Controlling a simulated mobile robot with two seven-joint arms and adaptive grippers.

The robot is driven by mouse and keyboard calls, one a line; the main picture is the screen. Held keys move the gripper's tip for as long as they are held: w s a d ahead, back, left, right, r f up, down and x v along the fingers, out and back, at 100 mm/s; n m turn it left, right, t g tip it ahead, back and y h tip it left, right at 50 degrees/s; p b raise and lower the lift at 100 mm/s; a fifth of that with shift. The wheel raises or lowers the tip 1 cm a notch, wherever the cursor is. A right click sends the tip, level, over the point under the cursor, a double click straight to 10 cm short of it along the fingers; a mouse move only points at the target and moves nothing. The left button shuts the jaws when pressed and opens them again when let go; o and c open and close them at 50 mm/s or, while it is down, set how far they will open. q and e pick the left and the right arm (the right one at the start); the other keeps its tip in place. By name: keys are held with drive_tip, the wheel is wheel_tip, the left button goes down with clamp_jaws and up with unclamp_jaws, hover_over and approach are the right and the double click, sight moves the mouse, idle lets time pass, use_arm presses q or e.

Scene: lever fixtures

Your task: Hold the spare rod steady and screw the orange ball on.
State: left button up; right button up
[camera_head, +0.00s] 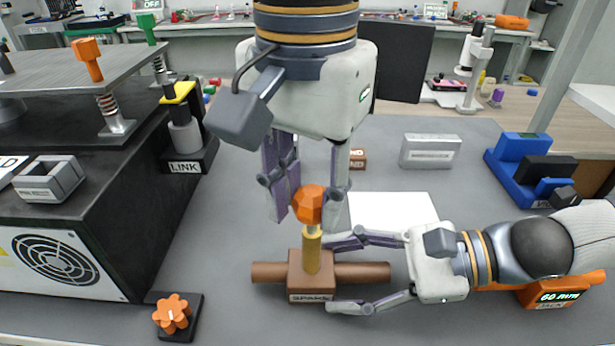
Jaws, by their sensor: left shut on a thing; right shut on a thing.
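The spare rod (312,258) is a gold upright rod with a pale upper end, standing in a brown block (311,284) labelled SPARE, with brown bars out to both sides. The faceted orange ball (309,204) sits at the rod's top; whether its thread is engaged cannot be seen. My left gripper (308,222) points down from above, with its fingers on both sides of the ball, shut on it.
A black cabinet with a fan grille (50,262) stands at left, and a LINK fixture (184,135) beside it. An orange knob (172,313) is at front left. A white sheet (395,208), a grey block (430,151) and a blue holder (522,168) lie to the right.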

sight(306, 203)
use_arm(q)
drive_tip(key=shift+f, duration=1.05)
drive_tip(key=o, duration=1)
drive_tip(key=shift+c, duration=0.2)
wheel_tip(306, 203, up, 12)
drive_tip(key=shift+s, duration=0.1)
